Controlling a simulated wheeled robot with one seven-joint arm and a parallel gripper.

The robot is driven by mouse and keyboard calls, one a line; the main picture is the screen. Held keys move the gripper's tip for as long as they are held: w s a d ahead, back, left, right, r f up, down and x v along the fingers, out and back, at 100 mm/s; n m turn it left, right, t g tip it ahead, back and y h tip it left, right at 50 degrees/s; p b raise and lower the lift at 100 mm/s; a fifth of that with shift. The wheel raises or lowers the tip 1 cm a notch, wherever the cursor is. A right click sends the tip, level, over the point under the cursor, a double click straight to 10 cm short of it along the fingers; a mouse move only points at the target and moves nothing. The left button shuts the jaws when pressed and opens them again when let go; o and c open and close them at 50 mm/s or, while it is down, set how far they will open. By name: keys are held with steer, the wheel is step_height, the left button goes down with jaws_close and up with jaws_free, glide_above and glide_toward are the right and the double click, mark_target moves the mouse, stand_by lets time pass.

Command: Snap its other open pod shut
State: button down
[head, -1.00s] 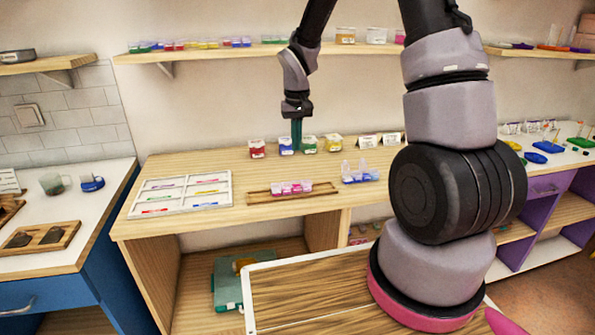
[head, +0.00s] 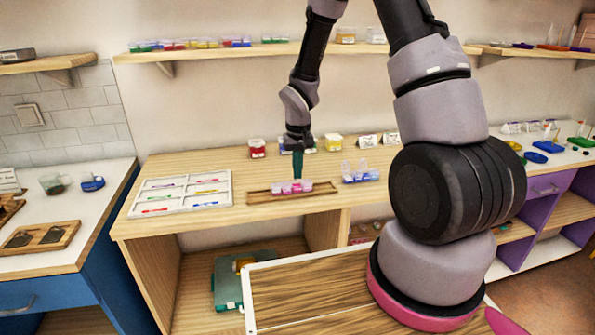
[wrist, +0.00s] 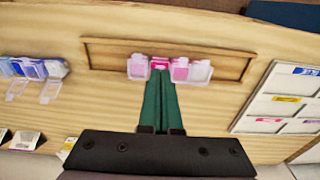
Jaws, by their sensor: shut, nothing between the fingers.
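A pink pod strip (head: 287,188) sits in a shallow wooden tray (head: 262,198) on the bench; it also shows in the wrist view (wrist: 180,68). Clear, pale lid-like pieces show at both ends of the strip in the wrist view, but I cannot tell firmly which lids are open. My gripper (head: 296,178) has long green fingers, shut and empty, pointing down at the strip's middle. In the wrist view the fingertips (wrist: 160,74) reach the strip's near edge and hide part of it; contact is unclear.
A blue-purple pod strip (head: 362,177) with two raised clear lids stands right of the tray; it shows at left in the wrist view (wrist: 38,68). A white sectioned board (head: 183,193) lies left. Small tubs, including a red one (head: 257,148), stand behind. The bench between is clear.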

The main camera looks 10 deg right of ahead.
steer(key=shift+s+f, duration=0.4)
steer(key=shift+s, duration=0.2)
stand_by(0.3)
steer(key=shift+s+f, duration=0.6)
steer(key=shift+f, duration=0.15)
stand_by(0.6)
